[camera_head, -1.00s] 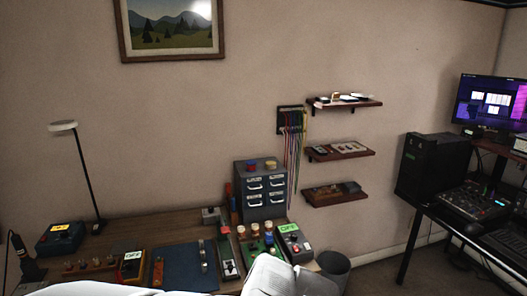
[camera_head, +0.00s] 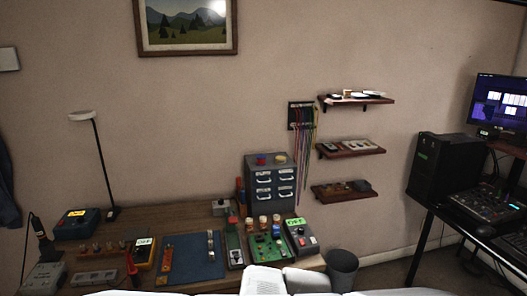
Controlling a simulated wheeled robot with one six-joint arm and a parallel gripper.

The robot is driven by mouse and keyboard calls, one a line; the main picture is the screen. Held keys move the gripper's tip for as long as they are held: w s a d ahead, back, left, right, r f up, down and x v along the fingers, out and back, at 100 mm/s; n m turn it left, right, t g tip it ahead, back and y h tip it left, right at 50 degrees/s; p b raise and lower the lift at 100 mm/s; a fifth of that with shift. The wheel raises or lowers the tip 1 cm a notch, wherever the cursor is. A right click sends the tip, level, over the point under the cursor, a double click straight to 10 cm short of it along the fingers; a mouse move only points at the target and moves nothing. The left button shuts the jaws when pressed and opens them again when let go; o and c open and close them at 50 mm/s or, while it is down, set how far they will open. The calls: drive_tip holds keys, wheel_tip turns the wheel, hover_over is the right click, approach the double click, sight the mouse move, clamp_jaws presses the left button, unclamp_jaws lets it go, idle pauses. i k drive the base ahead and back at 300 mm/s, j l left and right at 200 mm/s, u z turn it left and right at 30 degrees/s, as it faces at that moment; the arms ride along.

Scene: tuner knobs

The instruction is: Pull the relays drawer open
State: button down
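A grey drawer cabinet (camera_head: 271,184) stands at the back right of the wooden desk (camera_head: 185,215), against the wall. Its front has several small drawers in two columns with pale labels or handles. The labels are too small to read, so I cannot tell which drawer is the relays drawer. All the drawers look shut. White parts of my own body fill the bottom edge of the view. My gripper's fingers do not show.
On the desk in front of the cabinet are a green circuit board (camera_head: 265,247), a grey box with an OFF label (camera_head: 301,237) and a blue mat (camera_head: 194,257). Coloured cables (camera_head: 303,140) hang right of the cabinet. A dark bin (camera_head: 342,268) stands right of the desk.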

sight(261, 178)
drive_tip(key=i+j+z, duration=0.1)
drive_tip(key=i, duration=0.45)
drive_tip(key=i+j+z, duration=0.1)
drive_tip(key=i+j, duration=0.2)
drive_tip(key=i, duration=0.2)
